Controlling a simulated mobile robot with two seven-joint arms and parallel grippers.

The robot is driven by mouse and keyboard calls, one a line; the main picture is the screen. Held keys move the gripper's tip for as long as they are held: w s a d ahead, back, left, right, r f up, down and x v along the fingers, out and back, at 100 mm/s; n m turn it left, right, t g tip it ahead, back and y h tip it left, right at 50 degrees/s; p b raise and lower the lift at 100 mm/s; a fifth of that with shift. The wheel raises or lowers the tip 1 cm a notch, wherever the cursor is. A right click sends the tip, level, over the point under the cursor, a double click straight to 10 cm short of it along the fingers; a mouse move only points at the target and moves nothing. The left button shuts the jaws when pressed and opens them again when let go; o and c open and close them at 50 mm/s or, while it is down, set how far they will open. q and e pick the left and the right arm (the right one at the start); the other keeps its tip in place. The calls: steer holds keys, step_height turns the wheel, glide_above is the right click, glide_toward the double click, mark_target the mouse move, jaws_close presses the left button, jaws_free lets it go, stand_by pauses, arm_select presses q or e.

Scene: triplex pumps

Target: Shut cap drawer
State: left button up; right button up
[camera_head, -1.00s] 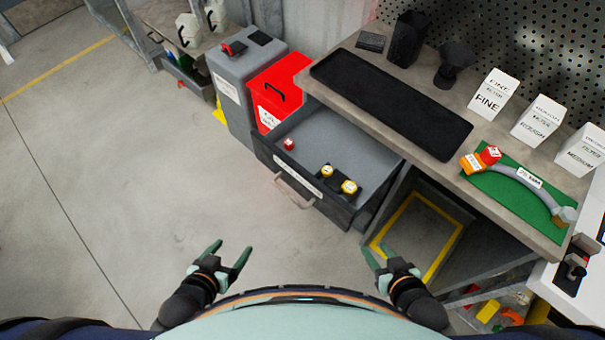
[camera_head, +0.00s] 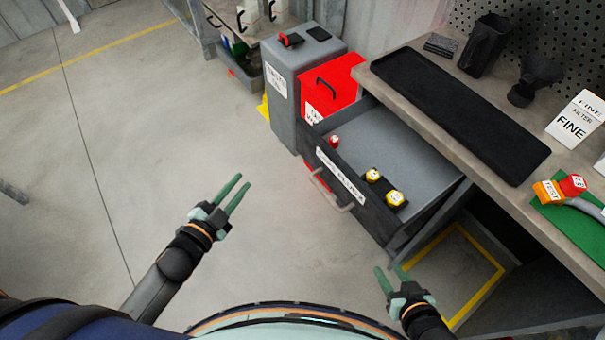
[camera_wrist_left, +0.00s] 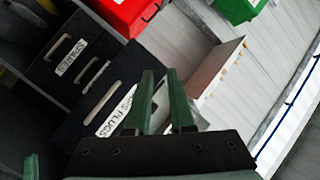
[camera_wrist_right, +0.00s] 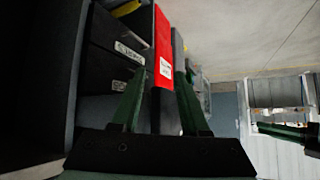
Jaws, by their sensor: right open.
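The open drawer (camera_head: 400,135) is pulled out from under the workbench. Its dark front carries a white label (camera_head: 340,175) and a pale bar handle (camera_head: 330,192). My right gripper (camera_head: 391,273) is open and empty, in front of the drawer's near corner.
A red bin (camera_head: 335,85) and a grey cabinet (camera_head: 295,70) stand behind the drawer. The workbench holds a black tray (camera_head: 455,110), a filter box (camera_head: 575,118) and a green mat (camera_head: 560,228). The floor (camera_head: 150,130) left of the drawer is clear.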

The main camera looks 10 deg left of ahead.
arm_select(q)
steer(key=w+f+m+h+b, duration=0.1)
steer(key=m+h+b, duration=0.1)
steer(key=m, duration=0.1)
steer(key=w+d+f+m+h+b, duration=0.1)
steer(key=m+h+b, duration=0.1)
steer(key=m, duration=0.2)
steer(key=w+f+m+h+b, duration=0.1)
steer(key=m+h+b, duration=0.1)
steer(key=m, duration=0.1)
steer(key=shift+d+m+g, duration=0.15)
steer(key=shift+m+g, duration=0.15)
steer(key=shift+g, duration=0.1)
jaws_close()
steer(key=m+g+h+b, duration=0.2)
steer(key=m, duration=0.2)
glide_toward(310, 153)
steer(key=x, duration=0.6)
steer(key=shift+w+d+f, duration=0.15)
steer(key=shift+w+d, duration=0.1)
steer(key=shift+w, duration=0.1)
steer(key=shift+d, duration=0.1)
